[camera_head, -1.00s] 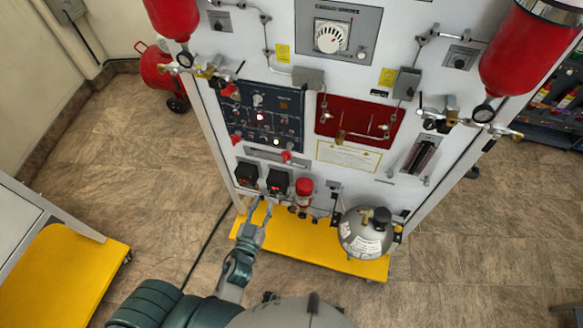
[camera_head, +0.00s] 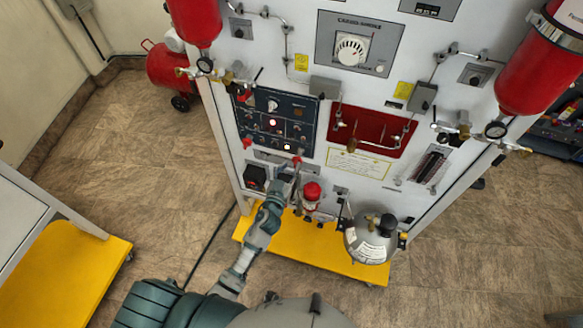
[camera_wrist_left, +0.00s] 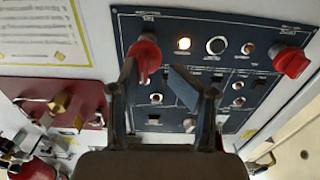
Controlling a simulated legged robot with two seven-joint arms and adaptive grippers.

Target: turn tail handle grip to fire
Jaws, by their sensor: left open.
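The dark blue control panel (camera_head: 303,115) on the trainer's front has two red handle grips at its lower corners. The right red handle (camera_head: 297,159) is just above my left gripper (camera_head: 288,174); the left red handle (camera_head: 247,142) is farther away. In the left wrist view the panel is turned over. The other red handle (camera_wrist_left: 291,62) is clear to the right. My right gripper is not in view.
Below the panel are a black box (camera_head: 255,177) and a red-capped fitting (camera_head: 312,191). A silver sphere (camera_head: 370,242) stands on the yellow base (camera_head: 315,250). A recessed red panel (camera_head: 370,130) lies to the right. Floor is open left of the trainer.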

